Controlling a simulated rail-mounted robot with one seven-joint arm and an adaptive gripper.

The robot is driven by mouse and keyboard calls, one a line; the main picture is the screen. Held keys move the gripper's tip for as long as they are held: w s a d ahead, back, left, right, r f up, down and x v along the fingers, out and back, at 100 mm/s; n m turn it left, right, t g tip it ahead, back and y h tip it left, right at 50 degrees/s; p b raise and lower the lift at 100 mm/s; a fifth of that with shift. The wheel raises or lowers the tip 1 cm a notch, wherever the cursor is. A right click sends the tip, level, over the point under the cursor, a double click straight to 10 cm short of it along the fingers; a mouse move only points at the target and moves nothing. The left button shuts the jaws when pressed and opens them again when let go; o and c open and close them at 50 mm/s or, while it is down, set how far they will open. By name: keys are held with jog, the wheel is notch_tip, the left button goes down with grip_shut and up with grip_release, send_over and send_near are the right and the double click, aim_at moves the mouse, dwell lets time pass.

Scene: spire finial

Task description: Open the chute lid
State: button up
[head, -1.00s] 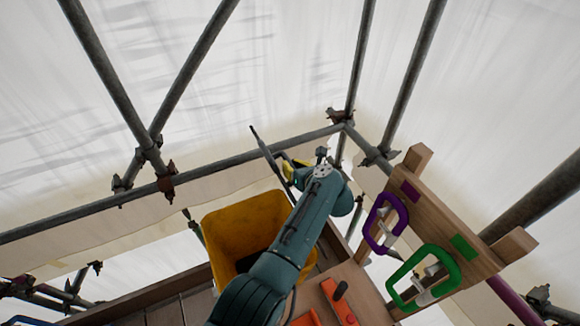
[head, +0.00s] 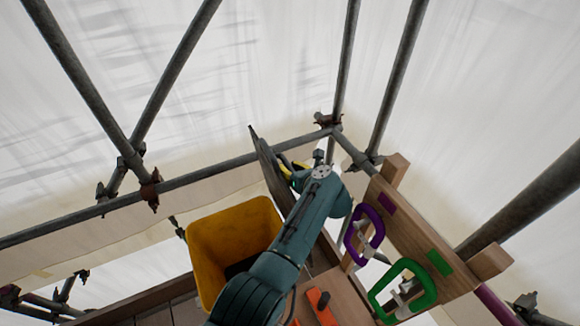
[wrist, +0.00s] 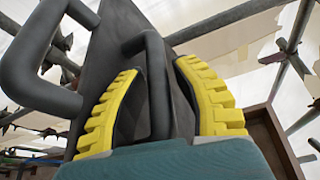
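The chute is a yellow, open-topped bin (head: 232,235) left of my arm in the head view, its mouth uncovered. Its lid, a dark grey panel (head: 266,160), stands steeply tilted above the mouth's far right side. In the wrist view the lid (wrist: 112,40) rises behind my fingers, with a slim dark bar handle (wrist: 158,85) on it. My gripper (head: 290,167) is at the lid. In the wrist view its yellow ribbed fingers (wrist: 160,70) stand on both sides of the handle, closed around it. Contact at the inner pads is hard to see.
A wooden rack (head: 425,235) at right carries a purple clamp ring (head: 370,232) and a green one (head: 408,290). An orange piece (head: 320,306) lies below. Scaffold tubes (head: 215,178) cross behind the lid. A thick grey loop (wrist: 35,60) is left of my fingers.

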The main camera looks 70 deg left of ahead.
jog(key=shift+r, duration=0.15)
notch_tip(320, 180, up, 10)
jog(key=shift+f, duration=0.15)
dwell(0.7)
